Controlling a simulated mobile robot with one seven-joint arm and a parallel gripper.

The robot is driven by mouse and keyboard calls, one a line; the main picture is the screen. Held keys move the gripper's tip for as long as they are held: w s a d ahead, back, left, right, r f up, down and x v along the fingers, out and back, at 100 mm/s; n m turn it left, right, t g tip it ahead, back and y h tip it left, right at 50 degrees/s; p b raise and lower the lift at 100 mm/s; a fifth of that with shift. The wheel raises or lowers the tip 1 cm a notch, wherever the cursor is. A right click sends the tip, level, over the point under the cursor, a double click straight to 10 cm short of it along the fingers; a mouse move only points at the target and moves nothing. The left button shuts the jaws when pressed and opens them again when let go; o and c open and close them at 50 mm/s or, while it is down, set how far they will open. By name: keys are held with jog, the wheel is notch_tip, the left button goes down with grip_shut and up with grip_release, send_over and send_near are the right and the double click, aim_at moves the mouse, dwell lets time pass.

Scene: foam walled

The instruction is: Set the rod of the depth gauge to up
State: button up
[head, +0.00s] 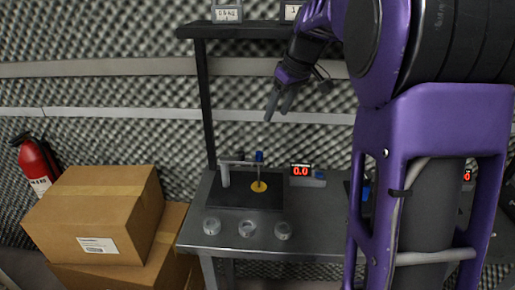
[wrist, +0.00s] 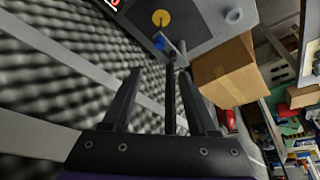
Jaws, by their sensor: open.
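The depth gauge (head: 225,174) stands on a dark plate on the bench in the head view, with a grey post and a horizontal arm. Its thin rod (head: 259,173), with a blue top, hangs from the arm's right end. The rod's lower end appears to reach the yellow disc (head: 260,187). The disc also shows at the top of the wrist view (wrist: 161,18), with the blue part (wrist: 160,42) below it. The display (head: 301,170) reads 0.0 in red. My gripper (head: 276,116) is open and empty, above the gauge and apart from it.
A dark shelf (head: 240,31) on an upright post (head: 205,105) rises behind. Cardboard boxes (head: 95,210) and a red fire extinguisher (head: 35,163) are at left. Foam walls close the back.

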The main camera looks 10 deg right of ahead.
aim_at(260, 153)
jog(key=b+x, duration=0.1)
jog(key=x, duration=1.6)
jog(key=shift+w+f, duration=0.15)
grip_shut()
dwell(0.8)
